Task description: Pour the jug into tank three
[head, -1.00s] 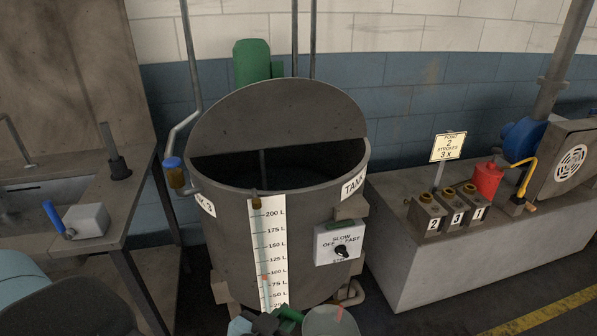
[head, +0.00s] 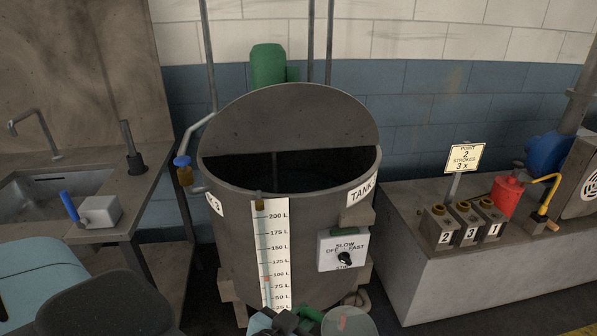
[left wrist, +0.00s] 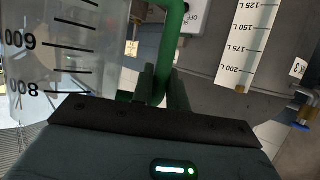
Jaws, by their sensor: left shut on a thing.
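Tank three (head: 232,245) is a large grey round vessel in the middle of the head view, its lid (head: 300,118) half raised and its top open at the front. A white litre scale (head: 274,240) runs down its front. My left gripper (head: 306,321) is at the bottom edge, low in front of the tank. It is shut on the green handle (left wrist: 172,45) of the clear graduated jug (head: 349,322). The jug also shows in the left wrist view (left wrist: 62,60); its contents are unclear. My right gripper is not in view.
A switch box (head: 342,250) is on the tank's front right. A blue-handled valve (head: 183,166) and pipe stand at its left. A sink bench (head: 110,212) is at the left. A plinth (head: 440,270) at the right bears numbered pots (head: 463,224) and a red can (head: 507,196).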

